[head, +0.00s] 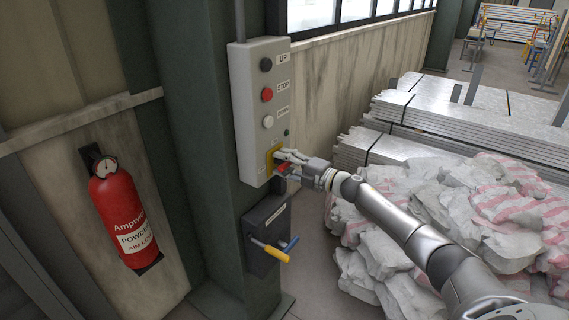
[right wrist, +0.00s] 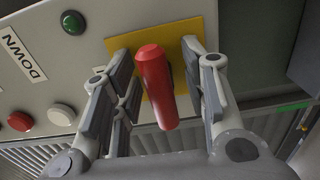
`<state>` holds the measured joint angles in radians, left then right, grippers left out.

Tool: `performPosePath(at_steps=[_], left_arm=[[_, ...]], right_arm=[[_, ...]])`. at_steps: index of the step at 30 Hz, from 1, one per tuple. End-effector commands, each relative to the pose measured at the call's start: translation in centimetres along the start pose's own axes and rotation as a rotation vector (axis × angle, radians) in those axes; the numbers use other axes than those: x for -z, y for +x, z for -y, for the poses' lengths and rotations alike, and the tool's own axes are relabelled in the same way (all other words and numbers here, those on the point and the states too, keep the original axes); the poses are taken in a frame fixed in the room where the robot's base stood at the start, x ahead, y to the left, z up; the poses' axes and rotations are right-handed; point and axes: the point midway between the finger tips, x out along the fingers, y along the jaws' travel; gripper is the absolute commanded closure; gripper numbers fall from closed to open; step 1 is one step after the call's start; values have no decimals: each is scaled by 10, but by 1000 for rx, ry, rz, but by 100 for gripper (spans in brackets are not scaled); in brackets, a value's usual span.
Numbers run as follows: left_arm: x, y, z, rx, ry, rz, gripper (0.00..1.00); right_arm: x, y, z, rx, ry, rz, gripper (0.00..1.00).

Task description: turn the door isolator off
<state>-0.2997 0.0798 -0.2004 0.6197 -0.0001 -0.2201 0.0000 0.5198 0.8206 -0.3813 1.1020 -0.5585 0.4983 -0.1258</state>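The door isolator is a red handle (right wrist: 156,82) on a yellow plate (right wrist: 190,32) at the bottom of a grey control box (head: 243,110). My right gripper (head: 284,159) is at the isolator in the head view. In the right wrist view, its fingers (right wrist: 165,85) stand open on both sides of the red handle, with gaps visible on each side. In the head view the gripper hides part of the handle and the yellow plate. My left gripper is not in view.
The box also carries UP, STOP (head: 267,95) and DOWN buttons. Below it is a dark box (head: 266,222) with yellow and blue handles. A fire extinguisher (head: 122,213) hangs at left. White sacks (head: 480,200) and stacked metal sheets (head: 450,115) lie at right.

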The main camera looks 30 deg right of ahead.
Motion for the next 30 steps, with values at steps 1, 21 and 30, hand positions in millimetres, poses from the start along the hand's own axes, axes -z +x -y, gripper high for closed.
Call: performPosePath(at_steps=[1, 21, 30], left_arm=[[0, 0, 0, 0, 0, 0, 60], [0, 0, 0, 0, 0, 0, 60], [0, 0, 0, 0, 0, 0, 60]], right_arm=[[1, 0, 0, 0, 0, -1, 59], [0, -60, 3, 5, 1, -1, 59], [0, -100, 2, 4, 0, -2, 59]])
